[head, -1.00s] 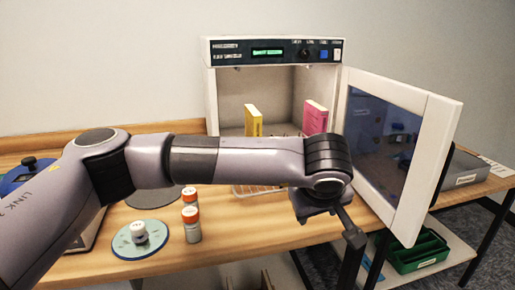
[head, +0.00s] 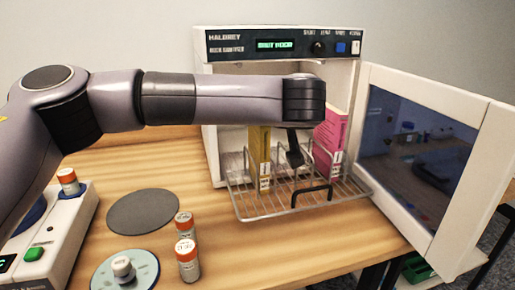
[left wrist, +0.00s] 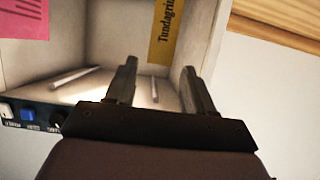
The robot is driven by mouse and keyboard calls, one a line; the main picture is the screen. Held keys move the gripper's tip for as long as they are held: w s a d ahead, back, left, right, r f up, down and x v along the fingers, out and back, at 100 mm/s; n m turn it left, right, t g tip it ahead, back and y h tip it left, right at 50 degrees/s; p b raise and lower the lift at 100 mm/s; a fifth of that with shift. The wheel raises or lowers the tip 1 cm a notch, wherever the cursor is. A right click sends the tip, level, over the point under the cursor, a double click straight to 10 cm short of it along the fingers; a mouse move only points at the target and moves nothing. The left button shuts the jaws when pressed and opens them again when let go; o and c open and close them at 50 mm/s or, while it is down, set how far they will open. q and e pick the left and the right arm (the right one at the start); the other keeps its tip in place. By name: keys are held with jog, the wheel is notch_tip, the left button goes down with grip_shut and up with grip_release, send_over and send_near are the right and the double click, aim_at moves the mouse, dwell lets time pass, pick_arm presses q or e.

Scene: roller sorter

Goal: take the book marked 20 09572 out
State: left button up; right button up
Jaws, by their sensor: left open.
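A yellow book (head: 260,158) and a pink book (head: 329,140) stand upright in a wire rack (head: 262,210) at the open front of the white machine. Their small spine labels are too small to read, so I cannot tell which is 20 09572. My left gripper (head: 297,160) is open, over the rack between the two books; my arm hides part of both. In the left wrist view the open gripper (left wrist: 160,68) is empty, with part of the yellow book (left wrist: 166,32), lettered "Tundagri…", beyond it and the pink book (left wrist: 24,18) at upper left.
The machine's door (head: 425,165) stands open to the right. The rack has a black handle (head: 312,194). Orange-capped bottles (head: 187,262), a grey disc (head: 142,211), a round pale-blue plate (head: 142,278) and a white device (head: 50,240) are at left. The wooden table (head: 300,250) is clear in front.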

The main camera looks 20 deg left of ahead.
pick_arm(q)
jog(key=x, duration=0.5)
jog(key=shift+d+f+p, duration=0.25)
jog(key=shift+p, duration=0.1)
grip_shut()
jog(key=shift+r, duration=0.15)
